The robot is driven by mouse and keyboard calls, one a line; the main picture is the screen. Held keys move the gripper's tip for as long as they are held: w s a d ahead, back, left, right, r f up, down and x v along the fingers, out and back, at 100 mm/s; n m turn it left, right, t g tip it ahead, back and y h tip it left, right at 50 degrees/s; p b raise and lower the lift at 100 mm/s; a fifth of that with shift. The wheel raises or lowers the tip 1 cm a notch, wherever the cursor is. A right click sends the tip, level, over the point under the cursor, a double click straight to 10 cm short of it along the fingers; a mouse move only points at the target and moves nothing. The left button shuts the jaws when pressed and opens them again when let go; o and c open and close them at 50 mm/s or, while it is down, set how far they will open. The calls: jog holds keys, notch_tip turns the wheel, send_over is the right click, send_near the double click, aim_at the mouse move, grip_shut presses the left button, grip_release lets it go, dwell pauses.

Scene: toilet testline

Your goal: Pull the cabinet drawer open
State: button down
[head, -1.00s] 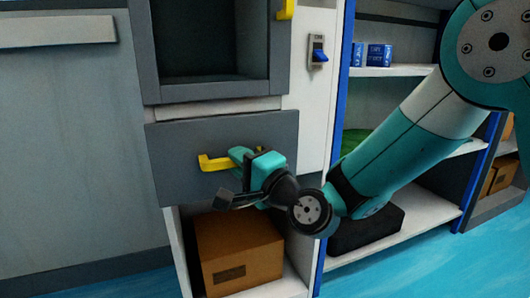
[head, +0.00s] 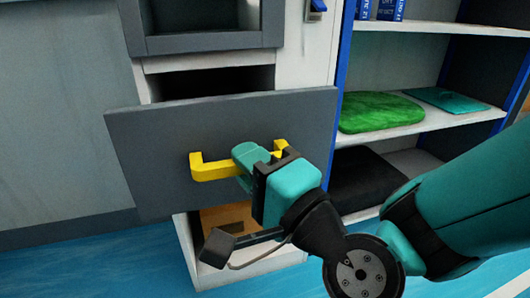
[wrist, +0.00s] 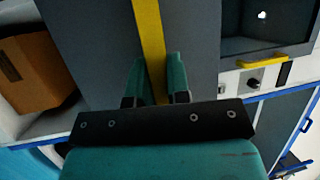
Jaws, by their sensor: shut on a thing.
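The cabinet drawer (head: 150,150) has a flat grey front and stands out from the white cabinet, with a dark gap above its front edge. Its yellow bar handle (head: 212,172) runs across the front. My gripper (head: 252,162) is shut on the handle near its middle. In the wrist view the handle (wrist: 150,40) passes between the two teal fingers of my gripper (wrist: 156,85). The drawer's inside is mostly hidden behind its front.
A cardboard box (wrist: 30,72) sits in the space under the drawer. An open dark compartment (head: 205,16) is above. To the right, a shelf unit holds a green folded cloth (head: 380,112) and a black item (head: 365,180). Blue floor (head: 110,262) lies in front.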

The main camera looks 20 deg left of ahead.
jog(key=shift+s, duration=0.15)
jog(key=c, duration=1.1)
grip_release()
